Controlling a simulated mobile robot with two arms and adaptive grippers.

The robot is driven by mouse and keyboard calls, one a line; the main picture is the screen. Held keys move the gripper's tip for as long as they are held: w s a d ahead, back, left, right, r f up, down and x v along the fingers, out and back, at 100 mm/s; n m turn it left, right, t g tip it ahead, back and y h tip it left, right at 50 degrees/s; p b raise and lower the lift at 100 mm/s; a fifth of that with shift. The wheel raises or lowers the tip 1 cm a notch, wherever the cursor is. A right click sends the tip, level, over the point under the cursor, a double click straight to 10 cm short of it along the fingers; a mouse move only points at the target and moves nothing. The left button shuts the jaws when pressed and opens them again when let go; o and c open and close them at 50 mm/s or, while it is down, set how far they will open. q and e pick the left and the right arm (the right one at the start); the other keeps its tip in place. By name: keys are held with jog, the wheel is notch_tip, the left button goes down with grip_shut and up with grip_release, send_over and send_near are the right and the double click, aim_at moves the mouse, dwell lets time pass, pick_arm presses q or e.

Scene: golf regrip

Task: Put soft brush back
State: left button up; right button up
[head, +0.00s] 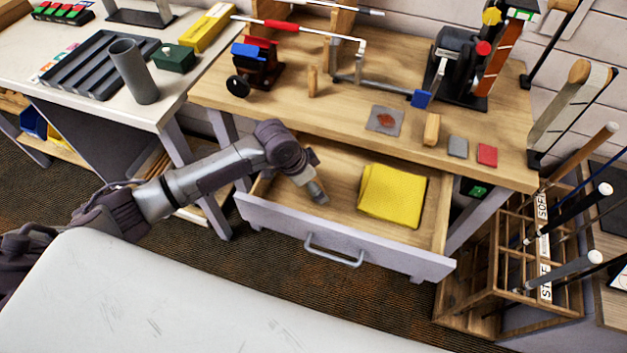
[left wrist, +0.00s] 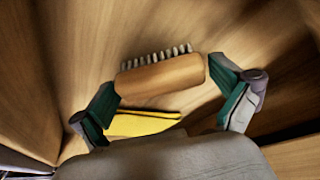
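In the left wrist view, a brush (left wrist: 160,77) with a wooden back and a row of pale bristles lies in the drawer, between and just beyond the fingers of my left gripper (left wrist: 170,105). The fingers have green pads and are spread. A gap shows at the brush's right end; its left end looks very near the left finger, and I cannot tell whether they touch. In the head view my left gripper (head: 318,193) reaches down into the open drawer (head: 300,222), left of a folded yellow cloth (head: 392,194). The brush is hidden there. My right gripper is not in view.
The wooden workbench (head: 350,100) above the drawer holds a red-and-blue vise, a grinder-like machine, a wooden block (head: 431,130) and grey and red pads. A white table (head: 170,100) stands left. A wooden club rack (head: 510,260) stands right. The drawer's front wall and handle (head: 335,256) face me.

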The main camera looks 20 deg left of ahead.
pick_arm(q)
jog(key=shift+s+a+r, duration=0.1)
jog(key=shift+r, duration=0.45)
jog(key=v, duration=1.1)
